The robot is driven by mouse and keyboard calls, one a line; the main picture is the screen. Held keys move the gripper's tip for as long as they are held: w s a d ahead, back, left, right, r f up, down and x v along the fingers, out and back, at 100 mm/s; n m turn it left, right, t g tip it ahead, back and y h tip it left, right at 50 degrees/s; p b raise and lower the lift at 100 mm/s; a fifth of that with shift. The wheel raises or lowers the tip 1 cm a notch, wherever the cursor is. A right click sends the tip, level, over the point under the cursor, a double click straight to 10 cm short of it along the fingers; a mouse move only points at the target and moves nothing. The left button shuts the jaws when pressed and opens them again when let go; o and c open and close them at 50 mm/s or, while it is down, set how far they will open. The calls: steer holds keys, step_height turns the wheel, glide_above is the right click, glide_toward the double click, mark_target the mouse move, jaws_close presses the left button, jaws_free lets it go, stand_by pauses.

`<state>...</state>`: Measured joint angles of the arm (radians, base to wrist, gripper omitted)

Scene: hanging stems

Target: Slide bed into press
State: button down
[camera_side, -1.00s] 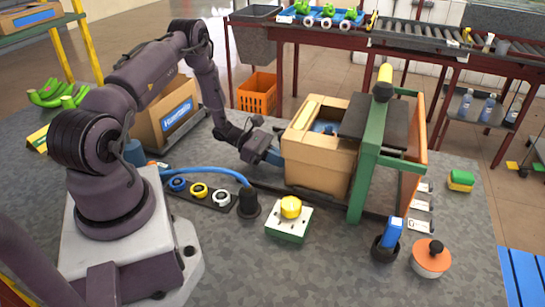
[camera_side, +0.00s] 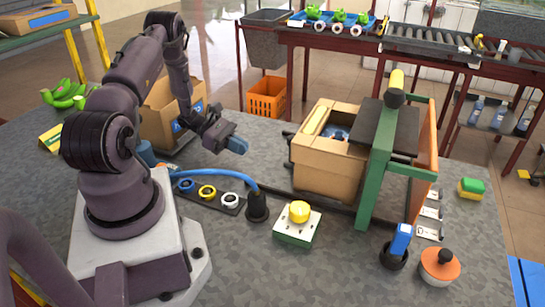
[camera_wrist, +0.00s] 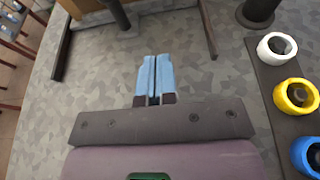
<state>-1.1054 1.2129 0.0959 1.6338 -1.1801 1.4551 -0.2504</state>
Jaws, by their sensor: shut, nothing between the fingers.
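The press (camera_side: 372,160) is a green frame with a dark plate and a yellow-topped handle, standing right of centre in the side view. The bed (camera_side: 325,172), seemingly the dark sliding base on rails, is mostly hidden under an open cardboard box (camera_side: 318,168). The box stands at the left side of the press, its right part close to or under the dark plate. My gripper (camera_side: 238,146) is left of the box, raised above the table and apart from it. Its blue fingers are shut and empty; they also show together in the wrist view (camera_wrist: 153,78).
A green-and-white box with a yellow button (camera_side: 299,212) stands in front of the cardboard box. Blue, yellow and white rings (camera_side: 207,192) sit on a dark strip beside a blue hose (camera_side: 215,173). Another cardboard box (camera_side: 160,125) stands behind my arm.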

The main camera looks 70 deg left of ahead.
mark_target(285, 177)
steer(key=x, duration=1.2)
steer(key=shift+d+r, duration=0.2)
steer(key=shift+r, duration=0.15)
steer(key=shift+w+d, duration=0.55)
steer(key=shift+w, duration=0.1)
steer(key=shift+w+d, duration=1.35)
steer(key=shift+d, duration=0.05)
steer(key=shift+a, duration=0.1)
